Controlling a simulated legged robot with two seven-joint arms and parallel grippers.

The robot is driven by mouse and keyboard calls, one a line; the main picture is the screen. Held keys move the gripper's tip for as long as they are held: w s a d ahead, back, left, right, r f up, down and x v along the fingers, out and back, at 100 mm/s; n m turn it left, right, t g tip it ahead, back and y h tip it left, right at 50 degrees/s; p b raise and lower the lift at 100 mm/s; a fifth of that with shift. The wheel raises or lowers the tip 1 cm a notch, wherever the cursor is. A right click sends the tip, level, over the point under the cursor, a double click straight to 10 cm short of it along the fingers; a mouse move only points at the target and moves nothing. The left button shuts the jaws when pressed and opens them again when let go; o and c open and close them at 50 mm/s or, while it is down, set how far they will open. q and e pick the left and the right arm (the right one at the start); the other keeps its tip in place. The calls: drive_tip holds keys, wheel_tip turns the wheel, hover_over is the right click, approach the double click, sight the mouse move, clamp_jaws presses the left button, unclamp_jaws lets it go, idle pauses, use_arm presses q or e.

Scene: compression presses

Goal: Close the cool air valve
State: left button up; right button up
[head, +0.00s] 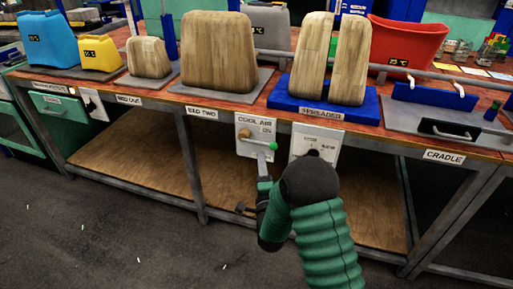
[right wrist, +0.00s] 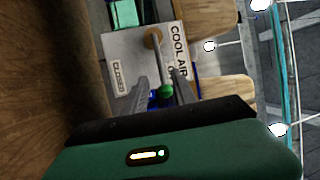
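The cool air valve is a white panel (head: 256,150) on the front of the bench, labelled COOL AIR and ON. Its lever runs from a brass hub to a green ball knob (head: 273,146), pointing right and slightly down in the head view, near ON. The right wrist view shows the panel, a CLOSED label, the brass hub (right wrist: 152,38) and the green knob (right wrist: 166,90). My right gripper (right wrist: 162,84) is open, with one finger on each side of the lever end; whether either touches is unclear. It also shows in the head view (head: 267,160). My left gripper is out of view.
Another white panel (head: 318,144) hangs just right of the valve, partly behind my right arm. The bench edge above carries seat-shaped wooden moulds (head: 218,52) and a blue spreader base (head: 285,97). A wooden lower shelf (head: 140,158) lies beneath.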

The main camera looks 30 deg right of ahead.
sight(260, 143)
drive_tip(key=b+x, duration=0.1)
drive_tip(key=x, duration=0.8)
drive_tip(key=shift+s+d+f+b, duration=0.1)
drive_tip(key=shift+d+b, duration=0.05)
drive_tip(key=shift+b, duration=0.25)
clamp_jaws()
drive_tip(key=shift+f, duration=0.1)
idle(0.5)
